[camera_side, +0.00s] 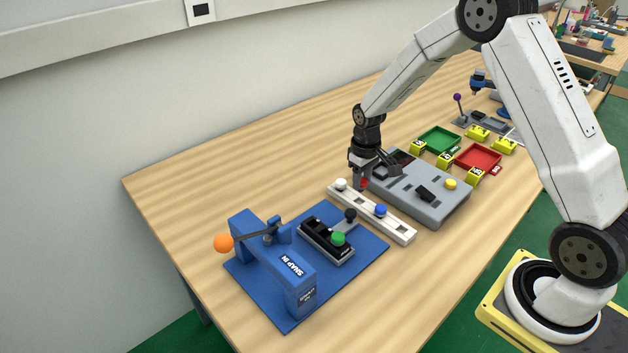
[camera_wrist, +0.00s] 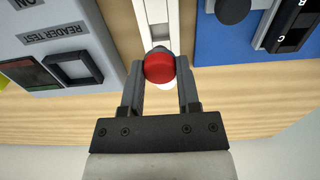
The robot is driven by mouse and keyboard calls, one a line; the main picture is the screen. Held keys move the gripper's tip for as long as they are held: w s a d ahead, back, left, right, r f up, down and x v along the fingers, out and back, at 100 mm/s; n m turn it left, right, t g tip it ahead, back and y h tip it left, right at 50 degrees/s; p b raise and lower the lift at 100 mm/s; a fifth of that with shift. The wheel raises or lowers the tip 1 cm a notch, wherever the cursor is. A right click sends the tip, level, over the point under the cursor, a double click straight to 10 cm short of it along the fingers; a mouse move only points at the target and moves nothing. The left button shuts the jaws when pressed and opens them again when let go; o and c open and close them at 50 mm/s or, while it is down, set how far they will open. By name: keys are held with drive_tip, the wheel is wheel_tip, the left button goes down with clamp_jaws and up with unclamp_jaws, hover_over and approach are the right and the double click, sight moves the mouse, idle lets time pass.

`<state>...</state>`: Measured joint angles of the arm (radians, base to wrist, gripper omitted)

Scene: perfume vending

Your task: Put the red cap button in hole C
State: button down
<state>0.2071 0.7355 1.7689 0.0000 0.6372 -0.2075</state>
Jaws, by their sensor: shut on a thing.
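The red cap button (camera_wrist: 159,68) is between the two fingers of my gripper (camera_wrist: 160,80), which is shut on it, in the wrist view. In the side view my gripper (camera_side: 363,172) is over the white rack (camera_side: 398,229), and the red cap (camera_side: 364,183) shows small at the fingertips. I cannot tell whether it still touches the rack. In the wrist view the holder's letters B and C (camera_wrist: 281,39) show at upper right.
White (camera_side: 341,184) and blue (camera_side: 381,209) buttons stand on the rack. A grey reader panel (camera_side: 440,206) lies close to my gripper. The blue press (camera_side: 290,262) has a lever with an orange ball (camera_side: 223,243). Green (camera_side: 438,140) and red (camera_side: 478,157) trays lie behind.

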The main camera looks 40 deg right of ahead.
drive_tip(key=shift+r, duration=0.25)
drive_tip(key=shift+a, duration=0.1)
drive_tip(key=shift+w+a+r, duration=0.1)
drive_tip(key=shift+a, duration=0.1)
drive_tip(key=a+r+n, duration=0.1)
drive_tip(key=a+r, duration=0.1)
drive_tip(key=a, duration=0.5)
drive_tip(key=a+r+n, duration=0.2)
drive_tip(key=a, duration=0.6)
drive_tip(key=shift+w+r, duration=0.35)
drive_tip(key=shift+r, duration=0.05)
drive_tip(key=shift+f, duration=0.2)
drive_tip(key=shift+f, duration=3.05)
drive_tip(key=shift+f, duration=0.75)
